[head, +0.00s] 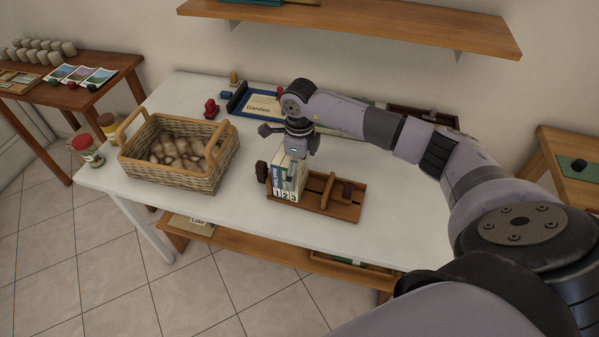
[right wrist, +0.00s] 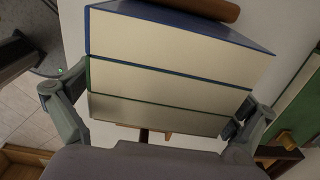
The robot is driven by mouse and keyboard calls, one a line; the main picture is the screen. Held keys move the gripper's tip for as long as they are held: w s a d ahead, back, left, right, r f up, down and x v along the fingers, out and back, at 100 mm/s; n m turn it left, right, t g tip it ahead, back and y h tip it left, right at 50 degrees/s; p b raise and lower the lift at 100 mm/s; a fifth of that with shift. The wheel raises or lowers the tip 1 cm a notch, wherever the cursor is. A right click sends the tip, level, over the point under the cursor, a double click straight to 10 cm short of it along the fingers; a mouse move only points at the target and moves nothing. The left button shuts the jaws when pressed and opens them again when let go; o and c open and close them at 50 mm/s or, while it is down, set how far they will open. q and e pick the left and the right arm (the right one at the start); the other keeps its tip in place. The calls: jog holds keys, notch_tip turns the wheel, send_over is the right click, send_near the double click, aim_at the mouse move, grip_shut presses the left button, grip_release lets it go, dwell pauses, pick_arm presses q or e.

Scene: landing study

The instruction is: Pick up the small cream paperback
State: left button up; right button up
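My right gripper (head: 291,158) is over a set of books (head: 285,190) marked 1, 2 and 3 at the left end of a wooden rack (head: 345,206). In the right wrist view its fingers (right wrist: 157,103) are spread on either side of three books with pale page edges (right wrist: 160,82); contact is unclear. The covers there look blue and green. A cream item lettered "Garden" (head: 262,107) lies in a blue tray (head: 238,98) behind. Another pale item, lettered "Lake" (head: 199,222), is on the low shelf. I cannot tell which is the small cream paperback. My left gripper is out of view.
A wicker basket (head: 210,178) of brown round items stands left on the white table (head: 190,225). Jars (head: 88,150) stand by the table's left edge. A red object (head: 211,109) sits behind the basket. A wall shelf (head: 400,25) hangs above. The table's front right is clear.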

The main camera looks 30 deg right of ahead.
jog(key=c, duration=1.2)
jog(key=shift+o, duration=0.2)
jog(key=shift+r, duration=0.1)
